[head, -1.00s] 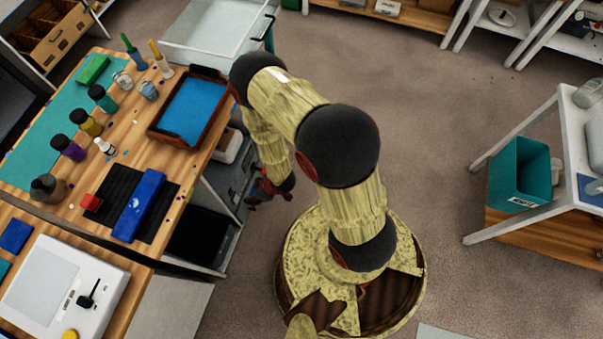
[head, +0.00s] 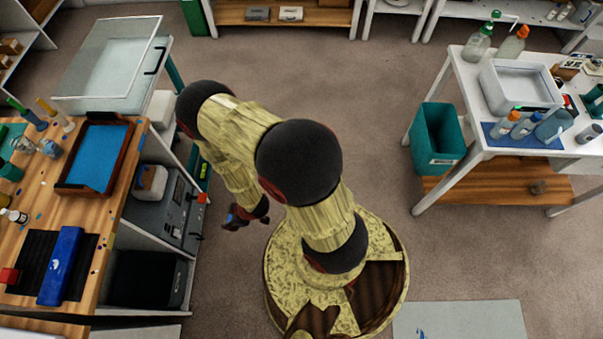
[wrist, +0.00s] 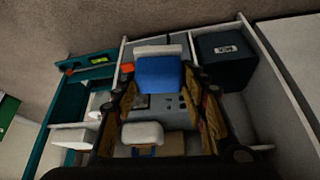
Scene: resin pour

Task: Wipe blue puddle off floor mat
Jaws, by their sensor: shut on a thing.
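The pale grey floor mat (head: 470,318) lies on the carpet at the bottom right of the head view, cut off by the frame edge. A small part of the blue puddle (head: 421,334) shows at the mat's bottom edge; the rest is out of view. My gripper (head: 238,219) is above the floor beside the wooden bench, away from the mat. In the wrist view its fingers are shut on a blue block with a white band (wrist: 158,75), which looks like a sponge. In the head view the block is small and mostly hidden.
The wooden bench (head: 128,205) with shelves below stands close to the left of my gripper. A teal bin (head: 438,140) and a white table (head: 470,95) with bottles stand at the right. The carpet between my base and the bin is clear.

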